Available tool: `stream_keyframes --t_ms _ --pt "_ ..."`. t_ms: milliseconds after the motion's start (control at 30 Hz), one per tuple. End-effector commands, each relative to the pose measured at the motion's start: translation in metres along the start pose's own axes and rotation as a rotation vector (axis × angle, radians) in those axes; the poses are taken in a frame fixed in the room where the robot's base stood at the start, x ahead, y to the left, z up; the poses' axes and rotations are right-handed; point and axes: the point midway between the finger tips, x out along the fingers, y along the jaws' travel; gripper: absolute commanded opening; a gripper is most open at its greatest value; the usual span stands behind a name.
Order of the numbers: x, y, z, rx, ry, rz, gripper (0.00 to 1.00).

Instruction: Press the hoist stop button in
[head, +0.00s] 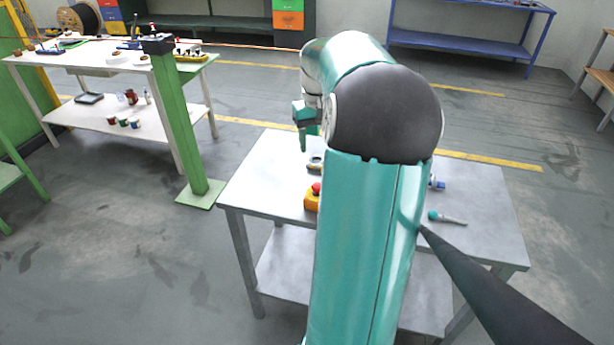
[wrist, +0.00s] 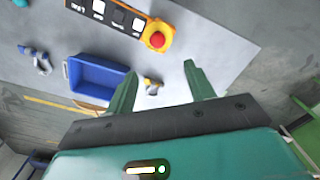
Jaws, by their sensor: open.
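The red mushroom button (head: 316,187) sits on a yellow box (head: 311,204) at the left of the grey table, partly hidden behind my arm. In the wrist view the red button (wrist: 157,40) stands out from the yellow housing (wrist: 158,24), at the end of a dark control strip (wrist: 110,17) with labels and several buttons. My gripper (wrist: 160,70) is open and empty, its two green fingers apart. The button appears beyond the fingertips, with no contact visible. In the head view my gripper (head: 304,147) is above the table, past the yellow box.
A blue bin (wrist: 97,75) and a small yellow-and-metal item (wrist: 152,86) lie on the table. A teal-handled tool (head: 447,218) lies at its right. A green post (head: 178,125) and a white workbench (head: 95,115) stand to the left. Floor between is clear.

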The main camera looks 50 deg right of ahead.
Motion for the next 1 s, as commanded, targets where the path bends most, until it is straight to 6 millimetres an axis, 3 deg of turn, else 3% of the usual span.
stream_keyframes --t_ms 267,733,1000 --pt "0.028 0.006 0.000 0.007 -0.006 -0.006 0.54" --pt "0.117 0.002 0.000 0.002 -0.004 -0.007 0.54" --pt "0.139 0.002 0.000 0.003 -0.001 -0.004 0.54"
